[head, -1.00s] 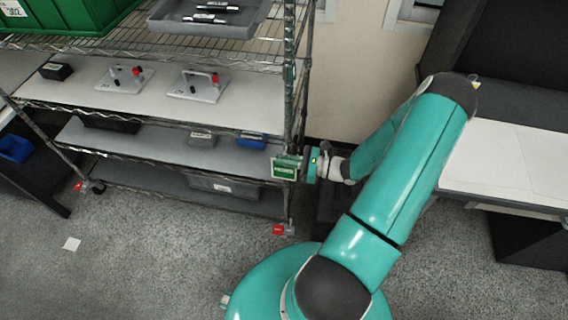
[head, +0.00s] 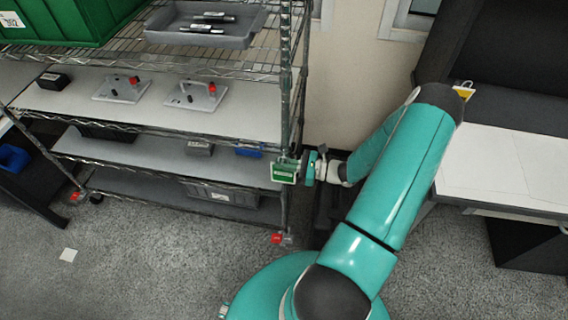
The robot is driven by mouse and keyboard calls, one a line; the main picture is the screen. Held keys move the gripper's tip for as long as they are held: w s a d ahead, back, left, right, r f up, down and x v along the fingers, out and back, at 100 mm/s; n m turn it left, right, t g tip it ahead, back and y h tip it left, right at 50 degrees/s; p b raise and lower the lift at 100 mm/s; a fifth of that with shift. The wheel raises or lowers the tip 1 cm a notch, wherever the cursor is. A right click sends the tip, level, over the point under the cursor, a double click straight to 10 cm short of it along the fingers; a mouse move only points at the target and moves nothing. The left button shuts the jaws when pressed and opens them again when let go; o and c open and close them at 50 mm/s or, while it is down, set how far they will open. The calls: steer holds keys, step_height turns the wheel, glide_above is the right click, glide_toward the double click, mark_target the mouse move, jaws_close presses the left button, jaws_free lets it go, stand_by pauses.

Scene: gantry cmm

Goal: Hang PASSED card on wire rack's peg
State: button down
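The green PASSED card (head: 284,173) shows at the right front post of the wire rack (head: 286,105), below the level of its middle shelf. My gripper (head: 302,168) is just to the right of the card, with its fingers at or behind the card's edge. The fingers are too small to tell whether they are shut on the card or apart. The peg is not distinguishable; it may be hidden behind the card. I cannot tell whether the card touches the post.
The rack holds a green bin (head: 70,22), a grey tray (head: 205,38) and fixtures with red knobs (head: 196,95). Red-braked casters (head: 278,238) stand at its foot. A workbench (head: 500,165) is at the right.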

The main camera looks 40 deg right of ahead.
steer(key=shift+f, duration=0.3)
stand_by(0.5)
steer(key=c, duration=1.6)
jaws_free()
steer(key=shift+o, duration=0.3)
steer(key=shift+d+r, duration=0.1)
steer(key=shift+w+d+r, duration=0.1)
steer(key=shift+w, duration=0.05)
steer(key=shift+c, duration=1.1)
steer(key=o, duration=0.3)
